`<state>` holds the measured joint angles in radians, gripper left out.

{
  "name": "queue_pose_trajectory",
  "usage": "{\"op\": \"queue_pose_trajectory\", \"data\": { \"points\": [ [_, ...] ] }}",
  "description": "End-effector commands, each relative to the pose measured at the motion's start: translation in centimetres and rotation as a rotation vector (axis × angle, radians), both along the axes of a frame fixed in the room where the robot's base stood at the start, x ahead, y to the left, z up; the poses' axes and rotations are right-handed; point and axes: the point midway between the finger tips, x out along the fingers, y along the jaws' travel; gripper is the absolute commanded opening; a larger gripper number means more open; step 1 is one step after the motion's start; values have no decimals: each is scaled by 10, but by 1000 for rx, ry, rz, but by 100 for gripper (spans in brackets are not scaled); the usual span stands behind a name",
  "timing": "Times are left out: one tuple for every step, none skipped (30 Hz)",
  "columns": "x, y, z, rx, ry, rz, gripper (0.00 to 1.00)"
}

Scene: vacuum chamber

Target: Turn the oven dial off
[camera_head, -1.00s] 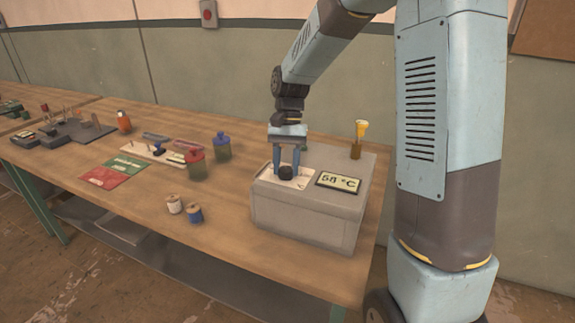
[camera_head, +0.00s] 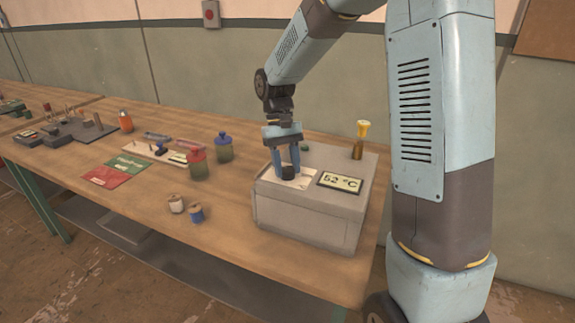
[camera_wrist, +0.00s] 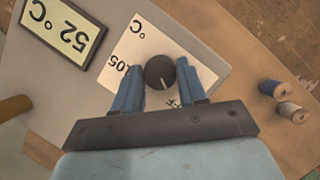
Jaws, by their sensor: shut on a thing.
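The oven is a grey box (camera_head: 305,222) at the right end of the bench. Its display (camera_head: 340,181) reads 52 °C, and it also shows in the wrist view (camera_wrist: 64,27). The black round dial (camera_head: 289,172) stands on a white scale plate on the oven's top. In the wrist view the dial (camera_wrist: 160,71) carries a pale pointer line. My gripper (camera_head: 287,164) points down from above with its blue fingers on either side of the dial, shut on it. The fingers hide part of the scale plate (camera_wrist: 140,45).
A yellow-topped bottle (camera_head: 360,140) stands on the oven's back corner. Two spools (camera_head: 186,208) stand on the bench left of the oven. Red and blue-lidded jars (camera_head: 197,168) stand behind them. Green and red cards (camera_head: 107,177) lie farther left. The bench front is mostly clear.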

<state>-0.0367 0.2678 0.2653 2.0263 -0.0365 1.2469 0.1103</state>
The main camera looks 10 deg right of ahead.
Motion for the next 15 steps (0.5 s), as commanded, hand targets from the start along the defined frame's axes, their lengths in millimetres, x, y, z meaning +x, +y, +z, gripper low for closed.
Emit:
{"op": "queue_pose_trajectory", "data": {
  "points": [
    [0, 1, 0, 0, 1, 3, 11],
    [-1, 1, 0, 0, 1, 4, 11],
    [-1, 1, 0, 0, 1, 4, 11],
    [-1, 1, 0, 0, 1, 4, 11],
    [-1, 1, 0, 0, 2, 4, 11],
    [-1, 1, 0, 0, 2, 3, 11],
    [-1, 1, 0, 0, 2, 3, 11],
    [-1, 1, 0, 1, 2, 3, 11],
    [-1, 1, 0, 1, 2, 3, 11],
    [-1, 0, 0, 1, 2, 3, 11],
    [-1, 0, 0, 1, 2, 3, 44],
    [-1, 0, 0, 1, 2, 3, 48],
    [-1, 0, 0, 1, 2, 3, 51],
    [-1, 0, 0, 0, 2, 2, 54],
    [-1, 0, 0, 0, 2, 2, 57]
  ]
}}
